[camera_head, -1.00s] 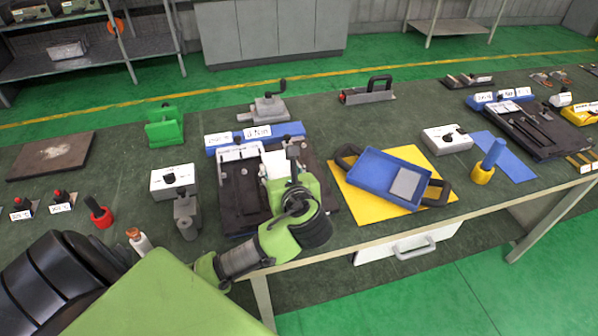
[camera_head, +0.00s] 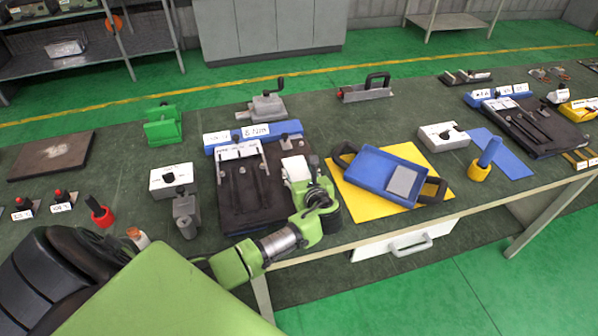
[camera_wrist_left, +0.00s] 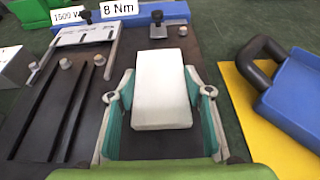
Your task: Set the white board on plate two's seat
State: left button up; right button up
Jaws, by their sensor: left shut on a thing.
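The white board (camera_wrist_left: 162,88) lies between the fingers of my left gripper (camera_wrist_left: 160,100) in the wrist view, which is shut on it. In the head view the board (camera_head: 296,168) and the left gripper (camera_head: 302,182) are over the right half of a dark plate (camera_head: 234,202) with a blue back bar (camera_head: 252,137). Whether the board touches this plate is unclear. A second dark plate (camera_head: 545,140) lies at the right. I cannot read which is plate two. My right gripper is not in view.
A blue tray (camera_head: 365,168) with black handles sits on a yellow mat (camera_head: 350,198) just right of the gripper. A white block (camera_head: 170,178) and grey clamp (camera_head: 186,212) stand at the left. The table's front edge runs below the gripper.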

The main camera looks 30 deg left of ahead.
pick_arm(q)
jog(key=shift+f, duration=0.1)
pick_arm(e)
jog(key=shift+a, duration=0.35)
pick_arm(q)
jog(key=shift+f, duration=0.1)
jog(key=o, duration=1.1)
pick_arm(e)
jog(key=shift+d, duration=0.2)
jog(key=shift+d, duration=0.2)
pick_arm(q)
jog(key=b+v, duration=0.1)
jog(key=v, duration=1)
jog(key=shift+s+d, duration=0.15)
jog(key=shift+s+d+r, duration=0.15)
jog(key=shift+d+r, duration=0.05)
jog(key=shift+r, duration=0.1)
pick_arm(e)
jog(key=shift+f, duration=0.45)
